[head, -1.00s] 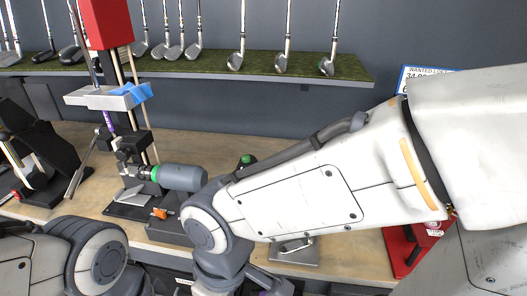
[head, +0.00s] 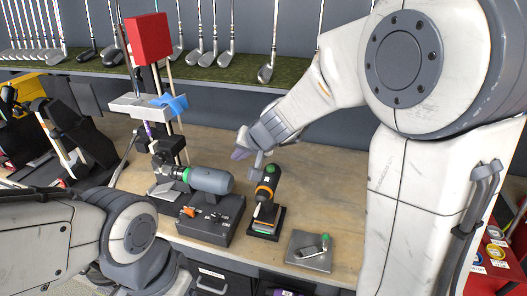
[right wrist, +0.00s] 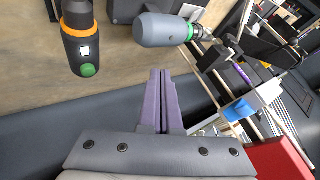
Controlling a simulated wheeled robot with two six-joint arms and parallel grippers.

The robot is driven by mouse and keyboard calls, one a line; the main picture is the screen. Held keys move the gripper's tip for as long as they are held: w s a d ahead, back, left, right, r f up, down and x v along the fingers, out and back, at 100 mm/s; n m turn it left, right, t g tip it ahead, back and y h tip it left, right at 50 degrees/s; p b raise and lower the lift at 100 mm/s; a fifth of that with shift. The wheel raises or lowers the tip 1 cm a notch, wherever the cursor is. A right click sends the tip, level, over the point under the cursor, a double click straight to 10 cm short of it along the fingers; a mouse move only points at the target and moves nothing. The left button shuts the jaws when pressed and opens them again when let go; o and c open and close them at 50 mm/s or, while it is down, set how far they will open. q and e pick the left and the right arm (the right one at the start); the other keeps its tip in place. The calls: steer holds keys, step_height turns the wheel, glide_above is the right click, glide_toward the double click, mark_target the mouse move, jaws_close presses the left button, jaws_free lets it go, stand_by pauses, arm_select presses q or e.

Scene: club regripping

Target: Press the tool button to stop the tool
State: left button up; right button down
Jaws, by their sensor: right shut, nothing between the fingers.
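A black and orange power tool (head: 267,183) stands in a dark holder on the workbench, and its upper end shows in the right wrist view (right wrist: 76,22). That end carries an orange ring, a small white label and a green round button (right wrist: 88,70). My right gripper (head: 239,153) is shut and empty, behind and slightly left of the tool's top in the head view. In the right wrist view its purple fingers (right wrist: 160,72) lie together, apart from the button, which is to their left. My left gripper is out of view; only my left arm shows.
A grey cylinder (head: 211,180) with a green ring lies left of the tool above a dark box (head: 222,222) with an orange knob. A grey plate (head: 310,252) lies to the right. A red block (head: 148,38) rises behind. Clubs line the shelf.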

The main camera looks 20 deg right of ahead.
arm_select(q)
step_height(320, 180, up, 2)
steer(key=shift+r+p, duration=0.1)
steer(key=shift+p, duration=0.55)
arm_select(e)
steer(key=w+d+r+m+h, duration=0.1)
steer(key=w+d+m, duration=0.1)
steer(key=d, duration=0.3)
steer(key=w+d+m+t+h, duration=0.1)
steer(key=w+d, duration=0.1)
steer(key=d, duration=0.3)
steer(key=shift+w+d+r+m+h, duration=0.3)
steer(key=shift+r+m+h, duration=0.1)
steer(key=shift+f, duration=0.1)
steer(key=b, duration=0.8)
glide_above(271, 171)
step_height(271, 171, down, 8)
steer(key=shift+f, duration=0.15)
arm_select(q)
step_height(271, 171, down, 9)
steer(key=shift+b, duration=0.35)
arm_select(e)
steer(key=shift+f, duration=0.2)
arm_select(q)
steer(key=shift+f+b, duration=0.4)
steer(key=shift+b, duration=0.1)
arm_select(e)
steer(key=shift+f, duration=0.4)
